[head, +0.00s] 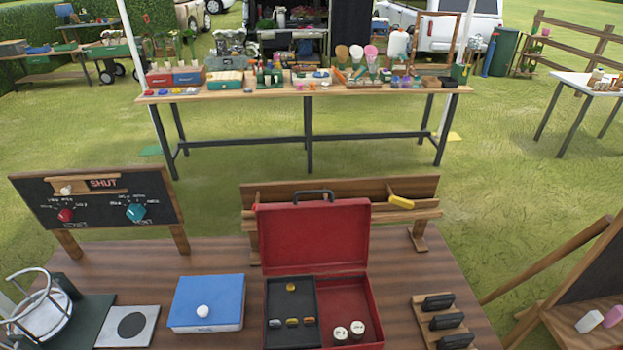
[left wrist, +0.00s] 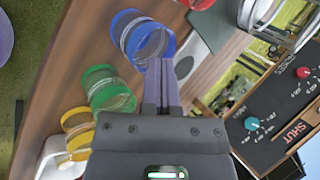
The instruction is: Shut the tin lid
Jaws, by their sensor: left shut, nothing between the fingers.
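The red tin (head: 378,313) stands on the wooden table in the head view. Its lid (head: 313,237) is up at the back, roughly upright, with a dark handle on its top edge. Inside are a black tray (head: 291,338) with several small coloured pieces and two round white-topped items (head: 348,331). My left gripper (left wrist: 160,66) shows only in the left wrist view; its fingers are together and empty, in front of a blue-lidded glass jar. I cannot tell whether they touch it. The tin is not in that view. My right gripper is in neither view.
A blue box (head: 207,296) with a white knob stands left of the tin. Black blocks (head: 442,322) sit on a wooden rack at right. A chalkboard (head: 100,206) with a SHUT sign stands back left. Green-lidded (left wrist: 108,92) and yellow-lidded (left wrist: 78,132) jars stand near my left gripper.

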